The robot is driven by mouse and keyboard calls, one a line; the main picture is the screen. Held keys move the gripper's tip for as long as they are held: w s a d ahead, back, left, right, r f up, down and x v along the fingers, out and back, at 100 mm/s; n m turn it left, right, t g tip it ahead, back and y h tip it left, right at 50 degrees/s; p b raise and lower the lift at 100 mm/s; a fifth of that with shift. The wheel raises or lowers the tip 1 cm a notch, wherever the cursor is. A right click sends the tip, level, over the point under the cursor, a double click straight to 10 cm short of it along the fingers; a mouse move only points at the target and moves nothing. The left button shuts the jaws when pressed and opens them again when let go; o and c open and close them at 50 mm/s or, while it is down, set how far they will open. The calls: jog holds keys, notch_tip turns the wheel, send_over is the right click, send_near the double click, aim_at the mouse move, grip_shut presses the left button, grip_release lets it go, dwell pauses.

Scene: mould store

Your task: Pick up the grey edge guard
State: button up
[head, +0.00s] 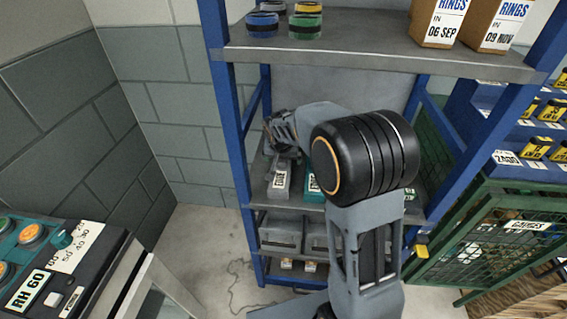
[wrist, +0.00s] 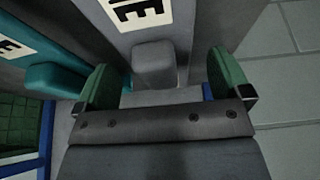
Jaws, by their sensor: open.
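The grey edge guard (wrist: 155,64) is a small rounded grey block at the near edge of a grey labelled block in the wrist view. My gripper (wrist: 166,78) is open, with one green finger on each side of the guard and visible gaps between. In the head view my gripper (head: 284,132) is inside the shelf bay, above a grey labelled block (head: 270,187) on the middle shelf. I cannot make out the guard separately there. My arm hides much of that shelf.
A teal guard (wrist: 55,78) sits close to the left in the wrist view. Blue rack posts (head: 226,120) and an upper shelf (head: 370,58) with cartons (head: 437,22) frame the bay. A green mesh cage (head: 475,245) stands right and a control panel (head: 60,275) left.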

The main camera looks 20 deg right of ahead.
jog(key=shift+x, duration=1.05)
jog(key=shift+c, duration=0.3)
jog(key=c, duration=0.9)
